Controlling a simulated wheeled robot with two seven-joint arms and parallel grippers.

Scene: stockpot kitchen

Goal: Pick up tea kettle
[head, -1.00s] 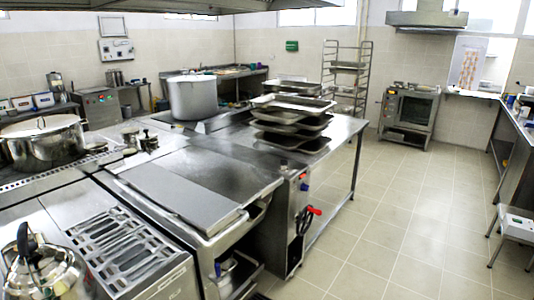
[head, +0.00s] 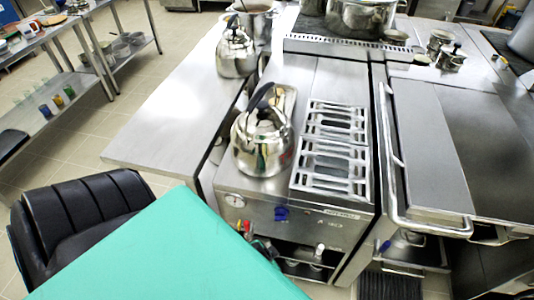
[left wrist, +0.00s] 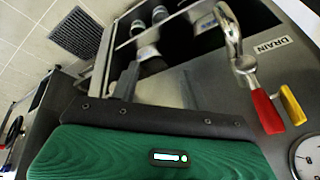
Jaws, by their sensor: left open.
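A shiny steel tea kettle (head: 262,140) with a black arched handle stands upright on the steel cooker top, left of a slotted metal grate. A second similar kettle (head: 237,52) stands behind it to the left. No gripper touches either kettle in the head view. In the left wrist view, a green and black body, seemingly my left gripper (left wrist: 150,115), fills the bottom, low in front of the cooker. Its fingers are hard to make out and hold nothing visible. No kettle shows in that view. My right gripper is not in view.
The slotted grate (head: 332,150) lies right of the near kettle. The cooker front (head: 300,222) has red and yellow handles (left wrist: 268,110) and a gauge. A bare steel counter (head: 170,125) is at left. A stockpot (head: 362,18) stands at the back.

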